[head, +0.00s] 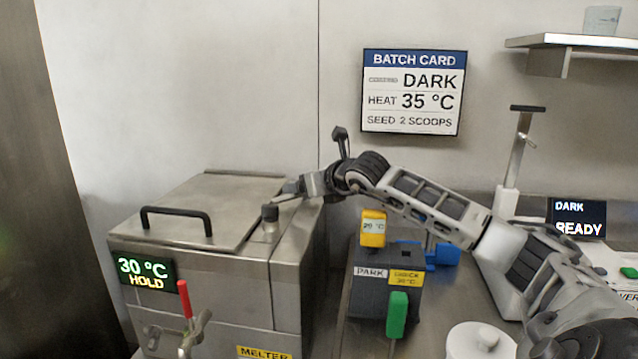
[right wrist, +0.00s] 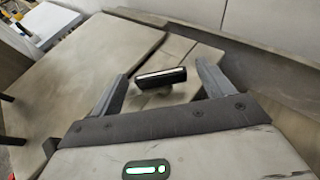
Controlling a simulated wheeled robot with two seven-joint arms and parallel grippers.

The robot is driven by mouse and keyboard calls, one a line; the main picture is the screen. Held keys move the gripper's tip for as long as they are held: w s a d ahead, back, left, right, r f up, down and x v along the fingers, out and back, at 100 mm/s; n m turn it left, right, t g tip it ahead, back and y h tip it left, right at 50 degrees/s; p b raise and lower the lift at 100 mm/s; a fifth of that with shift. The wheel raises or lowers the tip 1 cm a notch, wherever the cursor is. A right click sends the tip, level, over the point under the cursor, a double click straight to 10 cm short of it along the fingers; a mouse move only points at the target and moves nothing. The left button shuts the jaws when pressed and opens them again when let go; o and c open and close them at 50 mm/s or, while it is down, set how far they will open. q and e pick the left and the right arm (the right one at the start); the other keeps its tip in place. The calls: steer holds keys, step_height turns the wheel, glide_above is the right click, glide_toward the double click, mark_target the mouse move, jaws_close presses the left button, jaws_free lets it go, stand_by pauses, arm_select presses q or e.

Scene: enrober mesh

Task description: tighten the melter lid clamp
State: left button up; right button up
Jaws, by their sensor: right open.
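The melter (head: 285,290) is a steel box at the left of the head view, with a flat lid (head: 200,205) that lies closed. A small dark-topped clamp knob (head: 269,214) stands on a metal stem at the lid's right edge. My right gripper (head: 285,196) reaches in from the right, just above and behind the knob. In the right wrist view the knob (right wrist: 160,77) shows as a dark bar between the open fingers of my right gripper (right wrist: 160,88), with gaps on both sides. My left gripper is not in view.
A black handle (head: 176,212) rises from the lid. A red-handled lever (head: 185,300) is on the melter's front, below a "30 °C HOLD" display (head: 145,272). A dark holder (head: 375,295) with yellow, blue and green pieces stands right of the melter, under my arm. A white lidded pot (head: 480,343) is nearby.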

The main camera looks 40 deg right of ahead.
arm_select(q)
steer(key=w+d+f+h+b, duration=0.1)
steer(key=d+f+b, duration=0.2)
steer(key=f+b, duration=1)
steer(key=b, duration=0.3)
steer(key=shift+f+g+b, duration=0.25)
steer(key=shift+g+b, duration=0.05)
steer(key=shift+b, duration=0.1)
arm_select(e)
steer(key=v, duration=1.6)
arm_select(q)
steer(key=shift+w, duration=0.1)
